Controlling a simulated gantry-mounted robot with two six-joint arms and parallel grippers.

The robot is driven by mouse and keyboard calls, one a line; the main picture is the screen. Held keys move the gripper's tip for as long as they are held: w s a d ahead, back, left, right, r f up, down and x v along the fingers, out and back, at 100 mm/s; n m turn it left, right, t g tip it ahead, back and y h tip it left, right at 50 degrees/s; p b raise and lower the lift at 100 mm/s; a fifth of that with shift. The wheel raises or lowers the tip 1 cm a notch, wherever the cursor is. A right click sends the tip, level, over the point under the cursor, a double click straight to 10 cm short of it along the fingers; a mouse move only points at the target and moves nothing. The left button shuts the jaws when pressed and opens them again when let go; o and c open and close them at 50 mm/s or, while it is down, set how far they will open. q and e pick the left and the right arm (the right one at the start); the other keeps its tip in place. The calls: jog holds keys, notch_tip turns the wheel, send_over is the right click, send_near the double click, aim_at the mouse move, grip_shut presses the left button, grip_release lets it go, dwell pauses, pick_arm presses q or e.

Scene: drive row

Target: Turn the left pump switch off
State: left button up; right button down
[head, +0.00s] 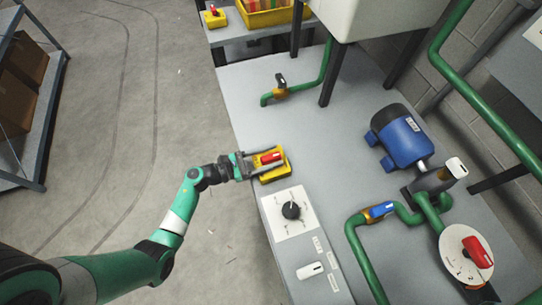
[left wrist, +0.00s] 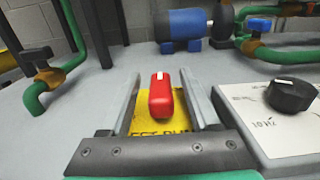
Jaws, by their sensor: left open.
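The left pump switch is a red knob (head: 271,157) with a white mark on top, on a yellow box (head: 275,176) at the front edge of the grey bench. In the left wrist view the red knob (left wrist: 161,100) stands in the middle, and the yellow plate (left wrist: 150,128) under it carries partly hidden lettering that seems to read "LEFT PUMP". My left gripper (head: 269,160) is open over the box, one finger on each side of the knob. In the left wrist view gaps show between the knob and both fingers (left wrist: 162,85). My right gripper is not in view.
A white panel with a black dial (head: 291,210) sits close to the right of the box. A white rocker (head: 310,270), a blue-handled valve (head: 378,210), a blue motor (head: 400,138) and green pipes stand farther right. Another red switch on yellow (head: 214,14) is at the back.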

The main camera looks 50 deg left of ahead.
pick_arm(q)
jog(key=shift+w, duration=0.1)
grip_shut()
